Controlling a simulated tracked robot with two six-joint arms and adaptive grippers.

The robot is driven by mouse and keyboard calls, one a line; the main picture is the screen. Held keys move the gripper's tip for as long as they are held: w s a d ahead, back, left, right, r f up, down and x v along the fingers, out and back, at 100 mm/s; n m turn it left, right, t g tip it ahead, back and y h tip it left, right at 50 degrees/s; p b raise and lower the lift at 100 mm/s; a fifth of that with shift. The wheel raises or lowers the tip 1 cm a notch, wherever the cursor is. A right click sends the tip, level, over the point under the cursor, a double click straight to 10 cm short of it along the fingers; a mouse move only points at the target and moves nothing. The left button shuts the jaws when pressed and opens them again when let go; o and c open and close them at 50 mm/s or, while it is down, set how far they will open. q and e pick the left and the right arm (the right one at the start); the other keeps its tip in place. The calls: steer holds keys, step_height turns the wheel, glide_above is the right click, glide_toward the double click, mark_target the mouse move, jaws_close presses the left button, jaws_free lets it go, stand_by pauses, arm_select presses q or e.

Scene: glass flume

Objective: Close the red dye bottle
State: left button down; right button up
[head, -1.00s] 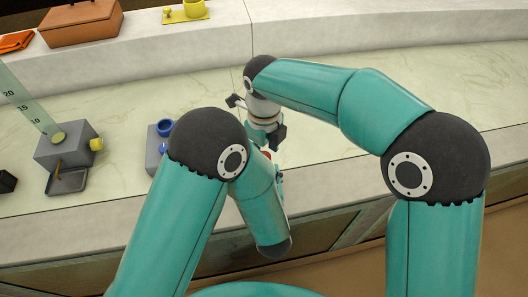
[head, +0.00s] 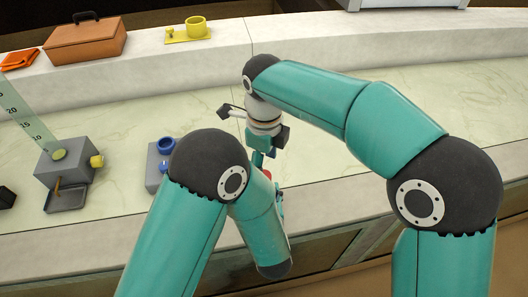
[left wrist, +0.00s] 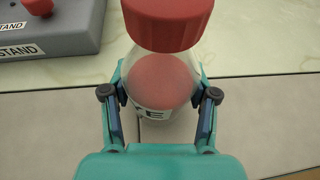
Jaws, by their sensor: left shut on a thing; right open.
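The dye bottle (left wrist: 160,82) is clear and conical, with red dye inside and a partly visible label. A ribbed red cap (left wrist: 168,22) shows at its mouth; whether it is seated or just above cannot be told. My left gripper (left wrist: 160,103) is shut on the bottle, a finger on each side. In the head view, my right gripper (head: 264,158) is open and points down, close above a small red patch (head: 266,174), probably the cap. My left arm hides most of the bottle there.
A grey stand (left wrist: 50,25) with a red knob is beside the bottle. A grey block (head: 66,163) with a yellow knob and tray stands left. A brown case (head: 85,42), an orange cloth (head: 18,60) and a yellow holder (head: 188,33) lie on the back ledge.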

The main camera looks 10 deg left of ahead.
steer(key=n, duration=0.3)
steer(key=shift+r+n, duration=0.1)
steer(key=shift+n, duration=0.3)
steer(key=n, duration=0.4)
steer(key=shift+r, duration=0.15)
steer(key=n, duration=0.6)
steer(key=shift+r+n, duration=0.2)
steer(key=shift+n, duration=0.2)
steer(key=n, duration=0.6)
steer(key=shift+r, duration=0.15)
steer(key=n, duration=0.4)
steer(key=shift+r+n, duration=0.15)
steer(key=shift+n, duration=0.25)
steer(key=n, duration=0.4)
steer(key=shift+r, duration=0.1)
steer(key=n, duration=0.4)
steer(key=shift+w+r+n, duration=0.1)
steer(key=shift+r+n, duration=0.05)
steer(key=shift+n, duration=0.15)
steer(key=n, duration=0.6)
steer(key=shift+r, duration=0.2)
steer(key=n, duration=0.6)
steer(key=shift+r+n, duration=0.15)
steer(key=shift+n, duration=0.25)
steer(key=n, duration=0.5)
steer(key=shift+r+n, duration=0.2)
steer(key=shift+n, duration=0.2)
steer(key=shift+f, duration=4.05)
